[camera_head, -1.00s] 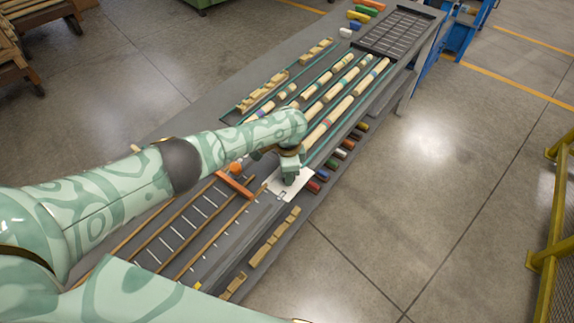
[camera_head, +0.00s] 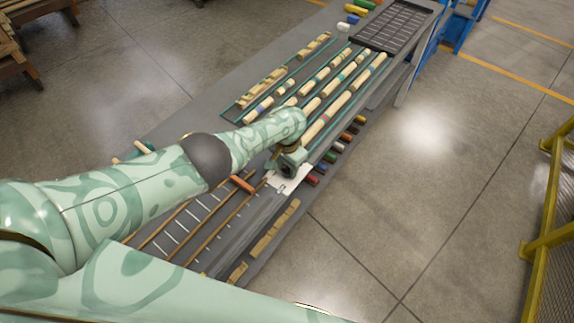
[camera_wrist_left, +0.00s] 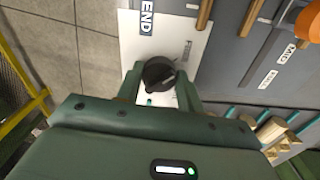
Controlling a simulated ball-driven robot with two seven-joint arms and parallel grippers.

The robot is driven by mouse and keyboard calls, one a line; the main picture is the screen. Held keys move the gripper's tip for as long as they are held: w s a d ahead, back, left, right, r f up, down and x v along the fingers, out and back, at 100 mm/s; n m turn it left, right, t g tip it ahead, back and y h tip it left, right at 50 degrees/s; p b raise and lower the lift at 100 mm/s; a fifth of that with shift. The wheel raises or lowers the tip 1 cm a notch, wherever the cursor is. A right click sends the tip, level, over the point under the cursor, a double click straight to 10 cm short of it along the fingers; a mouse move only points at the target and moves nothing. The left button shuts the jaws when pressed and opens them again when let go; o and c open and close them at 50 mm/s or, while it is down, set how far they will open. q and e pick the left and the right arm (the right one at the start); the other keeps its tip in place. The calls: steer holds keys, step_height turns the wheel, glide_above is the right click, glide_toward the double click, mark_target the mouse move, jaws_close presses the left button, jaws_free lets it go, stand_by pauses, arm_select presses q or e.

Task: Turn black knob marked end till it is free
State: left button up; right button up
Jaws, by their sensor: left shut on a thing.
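The black knob (camera_wrist_left: 158,74) shows in the left wrist view on a white plate (camera_wrist_left: 185,30), below a label (camera_wrist_left: 147,18) reading END. My left gripper (camera_wrist_left: 160,88) has one finger on each side of the knob and is shut on it. In the head view, my left gripper (camera_head: 288,163) is over the white plate (camera_head: 293,180) at the bench's right edge, and it hides the knob there. My right gripper is not in view.
The bench (camera_head: 165,122) carries turned wood pieces (camera_head: 343,104) in rows and a dark tray (camera_head: 395,27) at its far end. An orange piece (camera_head: 243,184) lies just left of the plate. A yellow rail (camera_head: 548,225) stands to the right across open floor.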

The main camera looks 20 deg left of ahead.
mark_target(287, 167)
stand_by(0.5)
arm_select(q)
steer(key=o, duration=1)
step_height(287, 167, up, 16)
steer(key=p, duration=1.2)
steer(key=shift+r+p, duration=0.2)
steer(key=shift+p, duration=0.2)
